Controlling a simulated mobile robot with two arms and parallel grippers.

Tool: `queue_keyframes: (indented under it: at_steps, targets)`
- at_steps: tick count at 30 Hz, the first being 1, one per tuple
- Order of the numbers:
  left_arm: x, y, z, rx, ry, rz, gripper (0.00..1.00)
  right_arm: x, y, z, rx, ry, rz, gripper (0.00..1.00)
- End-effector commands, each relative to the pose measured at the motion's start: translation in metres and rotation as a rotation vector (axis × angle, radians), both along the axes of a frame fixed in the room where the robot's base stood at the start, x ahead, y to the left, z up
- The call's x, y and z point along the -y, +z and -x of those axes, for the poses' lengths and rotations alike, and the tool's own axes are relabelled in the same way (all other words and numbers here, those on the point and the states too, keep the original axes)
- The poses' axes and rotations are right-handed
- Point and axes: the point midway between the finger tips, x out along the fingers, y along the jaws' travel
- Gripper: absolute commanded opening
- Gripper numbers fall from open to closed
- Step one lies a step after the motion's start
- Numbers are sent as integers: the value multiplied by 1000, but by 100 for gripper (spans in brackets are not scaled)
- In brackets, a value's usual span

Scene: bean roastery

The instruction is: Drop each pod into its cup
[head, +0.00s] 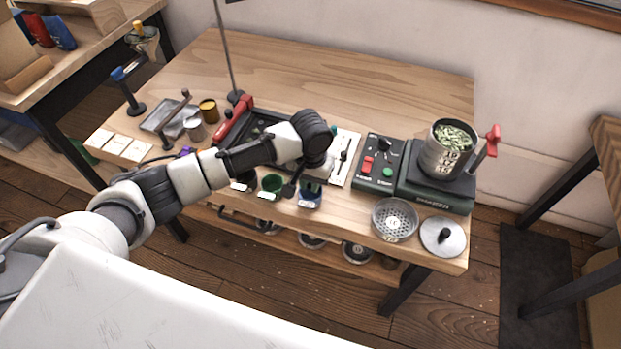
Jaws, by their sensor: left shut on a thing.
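A green cup (272,184) and a blue cup (310,195) stand near the front edge of the workbench, each with a white label in front. A third, dark cup (240,184) stands left of them, partly covered by my arm. My left gripper (291,190) points down between the green and blue cups. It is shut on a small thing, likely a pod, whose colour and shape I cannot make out. A small purple thing (186,151) shows behind my forearm, perhaps a pod. My right gripper is out of view.
A green roaster (436,190) with a bean-filled drum (447,150), a perforated bowl (395,220) and a round lid (442,237) occupy the bench's right side. Tins, a metal tray (164,115) and white cards stand left. The bench's back strip (350,75) is clear.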

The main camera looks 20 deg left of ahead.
Motion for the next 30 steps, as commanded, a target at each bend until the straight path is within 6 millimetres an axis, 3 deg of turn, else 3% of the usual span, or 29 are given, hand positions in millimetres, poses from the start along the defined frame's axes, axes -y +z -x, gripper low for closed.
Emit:
queue_keyframes:
  at_steps: [5,6,12,22,30]
  targets:
    - [0,0,0,0,0,0,0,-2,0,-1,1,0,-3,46]
    - [0,0,0,0,0,0,20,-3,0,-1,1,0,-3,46]
    - [0,0,0,0,0,0,46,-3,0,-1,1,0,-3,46]
    - [0,6,0,1,0,0,46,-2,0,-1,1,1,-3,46]
    - [0,54,-1,4,-1,2,46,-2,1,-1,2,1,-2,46]
